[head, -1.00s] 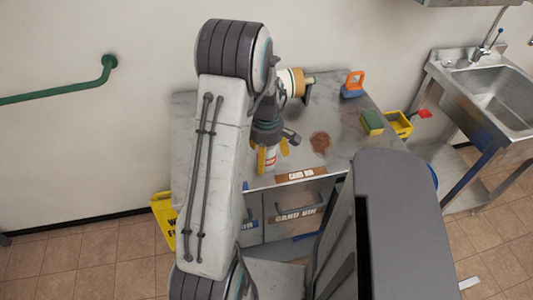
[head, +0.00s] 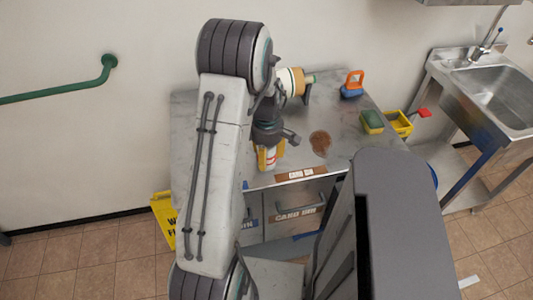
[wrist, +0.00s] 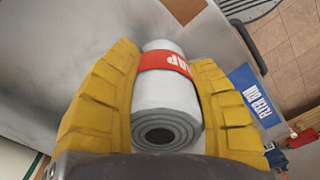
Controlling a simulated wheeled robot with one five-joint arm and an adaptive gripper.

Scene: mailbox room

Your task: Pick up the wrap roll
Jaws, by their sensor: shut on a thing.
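The wrap roll (wrist: 166,95) is a whitish cylinder with a red band bearing white letters and a dark hollow core at its near end. In the wrist view it lies between the two yellow fingers of my gripper (wrist: 165,100), which is shut on it. In the head view my gripper (head: 270,157) points down near the front edge of the grey worktop (head: 215,125). Only a small part of the roll (head: 268,157) shows there between the fingers. I cannot tell whether it touches the worktop.
A green and yellow sponge (head: 372,121), a yellow container (head: 399,123) and an orange-handled blue item (head: 353,85) stand further right. A sink (head: 500,95) is at the far right. A yellow floor sign (head: 164,218) stands left.

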